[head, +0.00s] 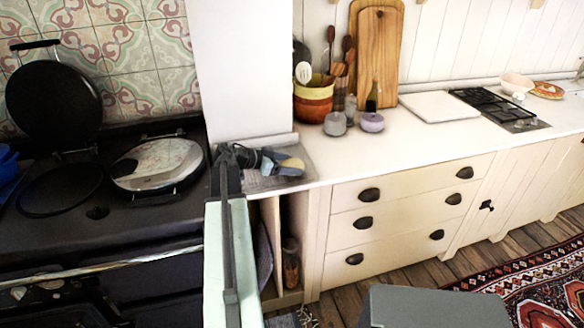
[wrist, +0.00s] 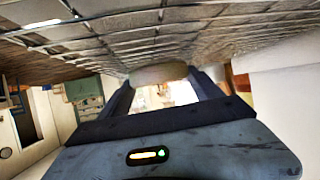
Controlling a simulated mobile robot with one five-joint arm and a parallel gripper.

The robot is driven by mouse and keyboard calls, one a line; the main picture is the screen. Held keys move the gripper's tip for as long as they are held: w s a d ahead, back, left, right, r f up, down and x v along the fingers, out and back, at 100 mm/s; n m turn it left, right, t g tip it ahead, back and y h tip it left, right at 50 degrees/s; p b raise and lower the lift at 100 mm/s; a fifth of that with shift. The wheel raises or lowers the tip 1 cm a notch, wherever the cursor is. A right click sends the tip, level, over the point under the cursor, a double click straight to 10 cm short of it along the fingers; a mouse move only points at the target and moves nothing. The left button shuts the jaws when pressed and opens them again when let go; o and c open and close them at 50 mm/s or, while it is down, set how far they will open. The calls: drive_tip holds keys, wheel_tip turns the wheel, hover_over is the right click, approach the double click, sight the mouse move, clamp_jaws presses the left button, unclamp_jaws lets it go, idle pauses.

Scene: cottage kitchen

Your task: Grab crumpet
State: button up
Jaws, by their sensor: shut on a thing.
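My gripper (head: 278,163) is over the left end of the white counter, beside the black range. In the wrist view, the two dark fingers of my gripper (wrist: 162,82) are closed on a tan, rounded thing, which looks like the crumpet (wrist: 158,73).
A black range (head: 60,240) with a raised lid stands on the left. A striped pot of utensils (head: 313,104), a grey jar (head: 335,124) and a lilac jar (head: 372,122) stand behind the gripper to the right. The counter front (head: 400,150) is clear.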

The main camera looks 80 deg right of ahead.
sight(289, 165)
wheel_tip(289, 165, up, 10)
drive_tip(key=p, duration=1)
